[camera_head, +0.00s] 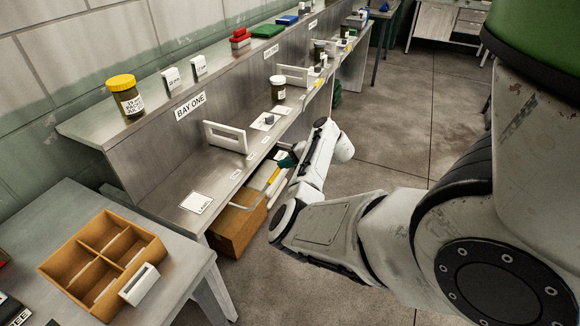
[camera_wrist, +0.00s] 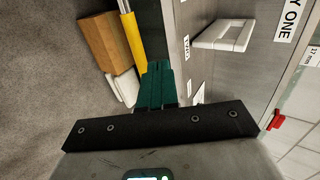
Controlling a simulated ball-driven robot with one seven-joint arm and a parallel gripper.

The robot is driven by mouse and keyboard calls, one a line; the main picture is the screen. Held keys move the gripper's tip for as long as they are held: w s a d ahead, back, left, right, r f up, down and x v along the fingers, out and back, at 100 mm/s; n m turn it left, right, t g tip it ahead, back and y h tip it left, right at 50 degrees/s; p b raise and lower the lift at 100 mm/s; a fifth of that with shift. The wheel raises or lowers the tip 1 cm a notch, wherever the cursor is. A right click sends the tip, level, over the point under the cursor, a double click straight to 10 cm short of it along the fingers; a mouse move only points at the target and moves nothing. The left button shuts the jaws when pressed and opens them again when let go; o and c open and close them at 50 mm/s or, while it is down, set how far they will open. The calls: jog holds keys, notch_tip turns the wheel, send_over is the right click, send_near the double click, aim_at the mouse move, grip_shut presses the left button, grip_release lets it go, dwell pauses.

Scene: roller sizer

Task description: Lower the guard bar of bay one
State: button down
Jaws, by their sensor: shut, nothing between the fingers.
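The guard bar of bay one is a thin grey rod with a yellow grip (camera_head: 273,176), out in front of the bench's front edge, at or a little below the bench top in the body view. In the wrist view the yellow grip (camera_wrist: 132,38) lies just beyond and left of my fingertips. My gripper (camera_head: 287,161) has dark green fingers, shut and empty, close to the grip's far end. I cannot tell whether they touch it. The fingers also show in the wrist view (camera_wrist: 157,75). My arm hides part of the bar's far end.
The BAY ONE sign (camera_head: 190,106) is on the shelf riser, above a white upright frame (camera_head: 225,137) on the bench. A brown box (camera_head: 238,228) sits under the bench. A wooden divided tray (camera_head: 73,270) is on the left table. The floor at right is clear.

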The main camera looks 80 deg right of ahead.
jog(key=s+f+b+v, duration=0.1)
jog(key=v, duration=0.8)
jog(key=shift+s+a, duration=0.25)
jog(key=shift+s, duration=0.05)
jog(key=w+a+f+n+g+y, duration=0.1)
jog(key=w+a+f+n+g, duration=0.15)
jog(key=a, duration=0.45)
jog(key=w+a+f+n+g, duration=0.2)
jog(key=a+n, duration=0.2)
jog(key=a, duration=0.3)
jog(key=w+a+f+n+g+y, duration=0.1)
jog(key=w+a+f+n+g, duration=0.1)
jog(key=a+n+g, duration=0.3)
jog(key=s+a+n, duration=0.2)
jog(key=a+n, duration=0.2)
jog(key=a, duration=0.8)
jog(key=s+a+f+n, duration=0.1)
jog(key=a+n, duration=0.3)
jog(key=a, duration=0.9)
jog(key=shift+s+f+n, duration=0.15)
jog(key=shift+s+n, duration=0.2)
jog(key=shift+s, duration=0.4)
